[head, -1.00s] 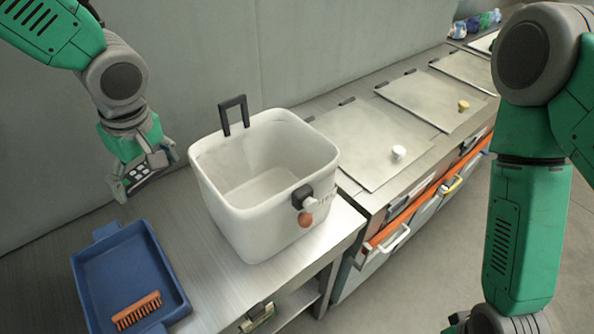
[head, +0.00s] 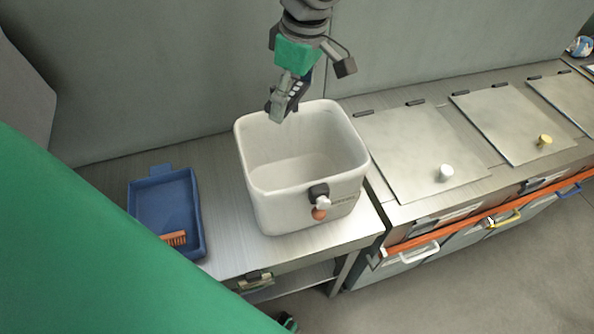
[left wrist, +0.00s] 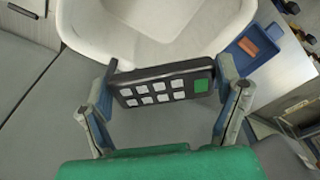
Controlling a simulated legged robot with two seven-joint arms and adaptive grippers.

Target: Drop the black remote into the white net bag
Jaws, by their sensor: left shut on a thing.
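The black remote (left wrist: 165,85) has pale square buttons and one green button. My left gripper (head: 288,98) is shut on it, one finger at each end in the left wrist view. In the head view the remote (head: 298,92) hangs tilted above the back rim of the white bag (head: 300,211). The bag stands upright and open on the bench, looks like a stiff-walled tub, and shows no mesh. Its visible inside looks empty. In the left wrist view the bag (left wrist: 95,40) lies just beyond the remote. My right gripper is not in view.
A blue tray (head: 163,195) with an orange brush (head: 174,238) sits left of the bag. To the right are flat lids with a white knob (head: 445,173) and a yellow knob (head: 545,140), above an orange rail (head: 440,234). The wall is close behind the bag.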

